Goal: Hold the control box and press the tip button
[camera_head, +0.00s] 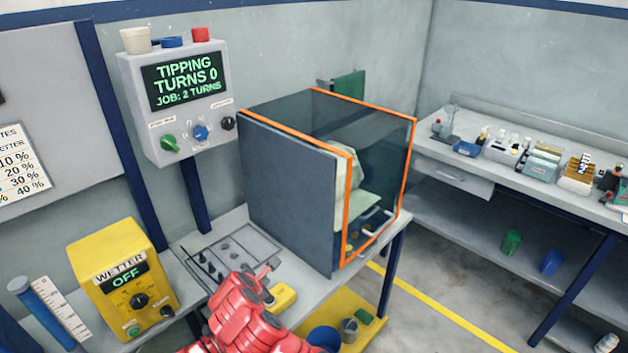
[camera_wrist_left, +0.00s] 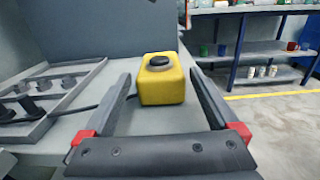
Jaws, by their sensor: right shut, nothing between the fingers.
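The yellow control box (camera_wrist_left: 162,88) stands on the grey bench top, with a round black button (camera_wrist_left: 159,60) on top. A dark cable runs from its left side. My left gripper (camera_wrist_left: 160,76) is open, one finger to each side of the box in the picture, with gaps on both sides. In the head view the box (camera_head: 284,297) is partly hidden behind my red arm, and its button cannot be made out. The tipping display (camera_head: 185,82) on the wall reads "TURNS 0".
A grey enclosure with orange edges (camera_head: 345,210) stands behind the box. A grey panel with black knobs (camera_head: 228,252) lies to the left, and a yellow wetter unit (camera_head: 122,280) beyond it. A yellow lower shelf (camera_head: 372,328) holds containers. A side bench (camera_head: 520,180) stands at right.

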